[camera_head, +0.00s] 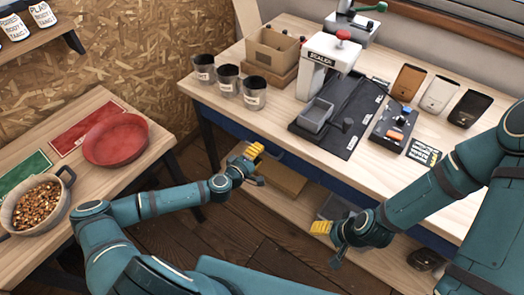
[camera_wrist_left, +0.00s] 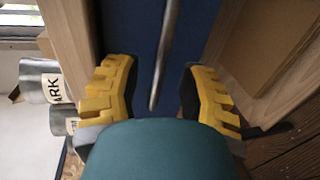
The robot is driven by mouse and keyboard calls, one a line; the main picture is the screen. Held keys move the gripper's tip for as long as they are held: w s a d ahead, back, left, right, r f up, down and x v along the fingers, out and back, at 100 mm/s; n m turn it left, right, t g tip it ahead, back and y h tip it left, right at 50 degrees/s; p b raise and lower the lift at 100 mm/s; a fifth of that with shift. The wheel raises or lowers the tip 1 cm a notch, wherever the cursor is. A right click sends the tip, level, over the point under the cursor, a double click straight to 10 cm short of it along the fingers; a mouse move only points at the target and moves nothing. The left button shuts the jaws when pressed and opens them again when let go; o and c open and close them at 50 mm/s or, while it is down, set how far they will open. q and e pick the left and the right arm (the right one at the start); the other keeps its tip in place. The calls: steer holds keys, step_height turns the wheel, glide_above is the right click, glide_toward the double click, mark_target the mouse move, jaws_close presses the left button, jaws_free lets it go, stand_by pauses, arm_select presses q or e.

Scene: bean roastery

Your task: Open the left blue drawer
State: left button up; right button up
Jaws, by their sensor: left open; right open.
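The left blue drawer's front (camera_head: 232,127) shows as a dark blue strip under the edge of the light wooden table, partly hidden by my left arm. In the left wrist view, its blue face (camera_wrist_left: 130,35) fills the space ahead, with a grey bar handle (camera_wrist_left: 168,50) running across it. My left gripper (camera_head: 252,166) is open in front of the drawer. In the left wrist view its yellow fingers (camera_wrist_left: 158,78) stand on either side of the handle, apart from it. My right gripper (camera_head: 331,242) is open and empty, lower and further right.
The table (camera_head: 260,118) bears cups (camera_head: 228,79), a cardboard box (camera_head: 272,51), a sealer (camera_head: 326,63) and a black mat (camera_head: 330,138). A lower shelf (camera_head: 300,208) holds a cardboard box and a grey bin. A side table at left holds a red dish (camera_head: 115,139) and a bean pot.

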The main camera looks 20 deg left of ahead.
arm_select(q)
steer(key=shift+x, duration=1.4)
steer(key=shift+o, duration=0.2)
jaws_close()
steer(key=shift+s, duration=0.1)
